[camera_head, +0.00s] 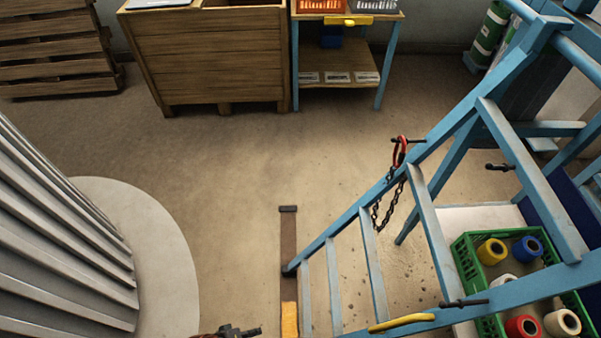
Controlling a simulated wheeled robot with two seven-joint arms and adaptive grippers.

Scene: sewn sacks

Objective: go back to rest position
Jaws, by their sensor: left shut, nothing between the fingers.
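My left gripper (238,331) shows only as a small dark piece at the bottom edge, left of the middle, and most of it is cut off by the frame. It is shut with nothing between its fingers, and no object touches it in view. It is over bare floor, between the round pale base of a ribbed column and the foot of a blue ladder frame. My right gripper is not in view. No sack can be made out.
A blue ladder frame (365,262) with a hanging chain (388,205) fills the right. A green crate (468,262) of several thread spools stands beneath it. A ribbed grey column (60,235) stands left. A wooden bin (212,62) stands behind. The central floor is clear.

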